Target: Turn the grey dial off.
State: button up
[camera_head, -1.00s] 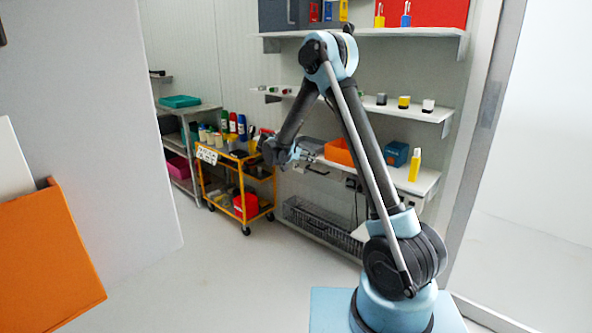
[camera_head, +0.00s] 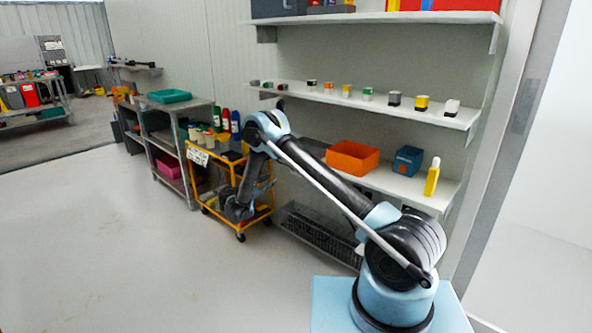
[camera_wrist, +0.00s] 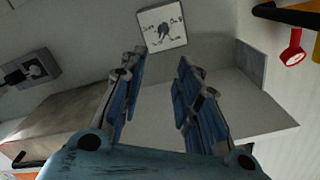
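No thing is clearly a grey dial. In the wrist view, a grey box with a dark rounded part (camera_wrist: 32,68) is at the left edge; I cannot tell if this is the dial. A white square plate with a dark figure (camera_wrist: 162,25) is beyond my fingertips. My gripper (camera_wrist: 160,64) has two blue fingers spread apart with nothing between them, and touches neither thing. In the head view, my arm's end is low in front of the yellow cart (camera_head: 198,157), with its fingers too small to make out.
A wall shelf (camera_head: 470,119) holds a row of small coloured blocks. Below it, a shelf bears an orange bin (camera_head: 352,157), a blue box (camera_head: 407,160) and a yellow bottle (camera_head: 432,177). A red round part (camera_wrist: 293,54) is at the right in the wrist view. Open floor (camera_head: 110,235) lies left.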

jog(key=x, duration=1.8)
jog(key=shift+w+a+f, duration=0.2)
jog(key=shift+a+f, duration=0.05)
jog(key=shift+a, duration=0.05)
grip_shut()
jog(key=shift+s+d, duration=0.1)
